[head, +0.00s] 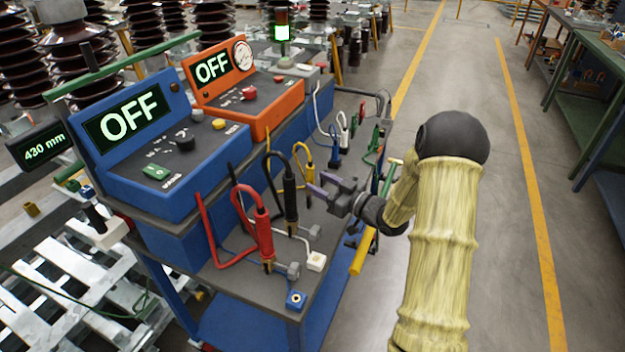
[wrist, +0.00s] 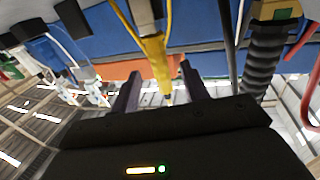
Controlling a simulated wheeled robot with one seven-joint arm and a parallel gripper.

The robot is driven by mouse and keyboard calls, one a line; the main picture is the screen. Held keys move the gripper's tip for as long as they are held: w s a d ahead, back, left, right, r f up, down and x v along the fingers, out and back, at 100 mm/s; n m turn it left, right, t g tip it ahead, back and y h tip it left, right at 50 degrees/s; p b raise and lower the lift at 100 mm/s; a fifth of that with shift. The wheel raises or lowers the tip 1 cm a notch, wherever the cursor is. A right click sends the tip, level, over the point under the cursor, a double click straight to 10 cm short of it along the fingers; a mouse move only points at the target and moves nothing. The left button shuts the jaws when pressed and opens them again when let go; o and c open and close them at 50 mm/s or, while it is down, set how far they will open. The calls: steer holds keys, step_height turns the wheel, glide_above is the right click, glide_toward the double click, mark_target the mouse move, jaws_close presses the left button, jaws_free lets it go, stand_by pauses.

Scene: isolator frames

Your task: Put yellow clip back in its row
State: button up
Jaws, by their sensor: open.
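The yellow clip (head: 309,174), with its yellow cable looped above it, stands in the row on the cart's dark top, between the black clip (head: 290,197) and the blue clip (head: 335,152). In the wrist view the yellow clip (wrist: 155,52) points in between the two dark fingers, with gaps on both sides. My gripper (head: 317,184) is open and reaches in from the right, its purple fingers at the yellow clip. In the wrist view my gripper (wrist: 159,76) holds nothing. The clip's tip looks free; what supports it is unclear.
The red clip (head: 264,233) stands nearer, with white (head: 343,128) and green (head: 375,140) clips farther along. Blue (head: 160,150) and orange (head: 245,90) boxes reading OFF stand behind the row. A yellow bar (head: 361,252) hangs at the cart's right edge.

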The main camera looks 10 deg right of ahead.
steer(key=v, duration=1.3)
steer(key=shift+s, duration=0.25)
steer(key=shift+d, duration=0.15)
steer(key=s+a+m+g+h, duration=0.8)
steer(key=s+a+g+h, duration=0.3)
steer(key=s, duration=0.5)
step_height(320, 180, up, 16)
steer(key=p, duration=1.6)
steer(key=shift+p, duration=0.35)
